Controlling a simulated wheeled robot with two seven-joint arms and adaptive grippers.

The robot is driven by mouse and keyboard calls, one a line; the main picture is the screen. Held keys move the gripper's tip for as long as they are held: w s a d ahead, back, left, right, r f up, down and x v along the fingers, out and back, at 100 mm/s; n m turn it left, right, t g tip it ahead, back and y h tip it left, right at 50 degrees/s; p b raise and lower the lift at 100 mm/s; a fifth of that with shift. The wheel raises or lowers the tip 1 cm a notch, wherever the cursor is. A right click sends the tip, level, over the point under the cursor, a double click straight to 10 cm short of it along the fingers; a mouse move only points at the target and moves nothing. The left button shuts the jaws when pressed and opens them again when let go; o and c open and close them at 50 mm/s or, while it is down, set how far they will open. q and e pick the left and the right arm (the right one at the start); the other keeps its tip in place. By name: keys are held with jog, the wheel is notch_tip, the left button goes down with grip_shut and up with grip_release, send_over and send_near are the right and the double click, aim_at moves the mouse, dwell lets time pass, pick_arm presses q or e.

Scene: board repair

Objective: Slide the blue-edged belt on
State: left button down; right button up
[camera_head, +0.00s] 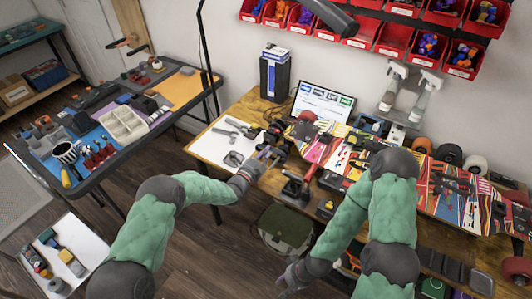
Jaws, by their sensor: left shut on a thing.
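My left gripper (266,156) is over the left part of the wooden workbench (228,118), by the right edge of a white sheet. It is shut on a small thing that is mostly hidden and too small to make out. A dark machine (277,132) stands just beyond it on the bench. I cannot pick out the blue-edged belt with certainty at this size. My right gripper (284,288) hangs low in front of the bench, near the bottom edge of the view, away from the bench top. Its fingers are too unclear to tell open from shut.
A dark stand (294,188) is at the bench's front edge. Colourful skateboard decks (455,195) cover the right side. A tool table (110,125) is at left, with floor between.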

pick_arm(q)
jog(key=shift+w+d, duration=0.1)
jog(key=shift+b+x, duration=0.75)
jog(key=shift+x, duration=0.45)
dwell(0.8)
jog(key=shift+w+d, duration=0.1)
jog(key=shift+w, duration=0.05)
dwell(0.4)
